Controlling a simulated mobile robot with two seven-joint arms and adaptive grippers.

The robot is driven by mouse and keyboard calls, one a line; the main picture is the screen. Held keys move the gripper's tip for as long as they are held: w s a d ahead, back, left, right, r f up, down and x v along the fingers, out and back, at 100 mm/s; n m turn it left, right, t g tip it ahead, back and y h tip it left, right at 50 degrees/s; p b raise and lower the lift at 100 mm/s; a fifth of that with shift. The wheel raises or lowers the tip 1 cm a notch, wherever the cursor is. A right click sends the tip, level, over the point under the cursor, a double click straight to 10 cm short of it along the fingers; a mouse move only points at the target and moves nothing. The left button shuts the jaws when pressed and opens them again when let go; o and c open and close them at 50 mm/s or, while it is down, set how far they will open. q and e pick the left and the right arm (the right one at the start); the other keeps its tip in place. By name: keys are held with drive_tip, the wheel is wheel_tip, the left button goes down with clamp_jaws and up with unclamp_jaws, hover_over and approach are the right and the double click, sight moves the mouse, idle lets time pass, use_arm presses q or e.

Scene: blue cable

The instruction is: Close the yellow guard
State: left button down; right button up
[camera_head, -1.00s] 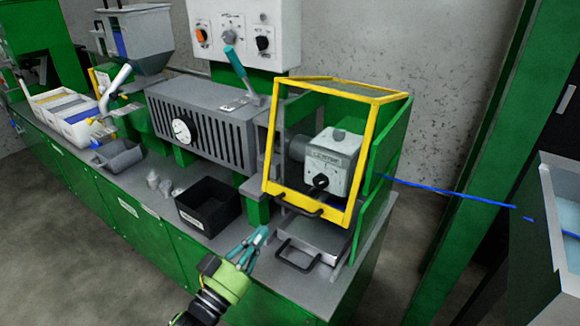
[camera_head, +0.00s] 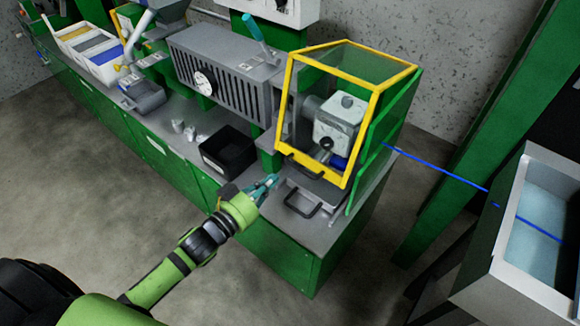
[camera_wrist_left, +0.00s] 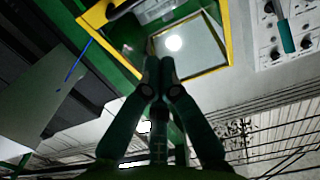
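The yellow guard (camera_head: 362,138) is a yellow-edged clear frame on the green machine housing, right of centre in the head view. Its front face stands before a pale grey machine head (camera_head: 338,118), and its top is glazed. A dark bar handle (camera_head: 303,166) is at its lower front edge. My left gripper (camera_head: 268,184), with teal fingers, is in front of and below the guard, left of the handle, apparently apart from it. Its fingers run close together in the left wrist view (camera_wrist_left: 158,65), the guard's yellow edge beyond. Their gap is unclear. My right gripper is not in view.
A second dark handle (camera_head: 302,204) is on the tray below the guard. A black bin (camera_head: 228,150) stands on the bench to the left. A blue cable (camera_head: 440,167) runs right from the housing to a grey-rimmed tank (camera_head: 508,208). Bare floor lies in front.

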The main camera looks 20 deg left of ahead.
sight(307, 166)
use_arm(q)
drive_tip(key=w+d+f, duration=0.2)
drive_tip(key=w+f, duration=0.1)
drive_tip(key=w, duration=0.4)
drive_tip(key=shift+w+d+f+p, duration=0.2)
drive_tip(key=shift+d+p, duration=0.15)
drive_tip(key=shift+p, duration=0.05)
drive_tip(key=f+t+b, duration=0.1)
drive_tip(key=f+b, duration=0.1)
drive_tip(key=b, duration=0.2)
drive_tip(key=w+f+b, duration=0.1)
drive_tip(key=f+b, duration=0.1)
drive_tip(key=b, duration=0.2)
drive_tip(key=w+f+t+b, duration=0.1)
drive_tip(key=f+b, duration=0.1)
drive_tip(key=b, duration=0.2)
drive_tip(key=shift+w+d+t+h, duration=0.15)
drive_tip(key=shift+d+t+h, duration=0.15)
drive_tip(key=shift+d+h, duration=0.1)
drive_tip(key=w+f+b, duration=0.1)
drive_tip(key=b, duration=0.1)
drive_tip(key=w+f+b, duration=0.1)
drive_tip(key=f+b, duration=0.1)
drive_tip(key=w+d+f+b, duration=0.1)
drive_tip(key=f+b, duration=0.1)
drive_tip(key=b, duration=0.1)
drive_tip(key=shift+w, duration=0.1)
drive_tip(key=shift+d, duration=0.1)
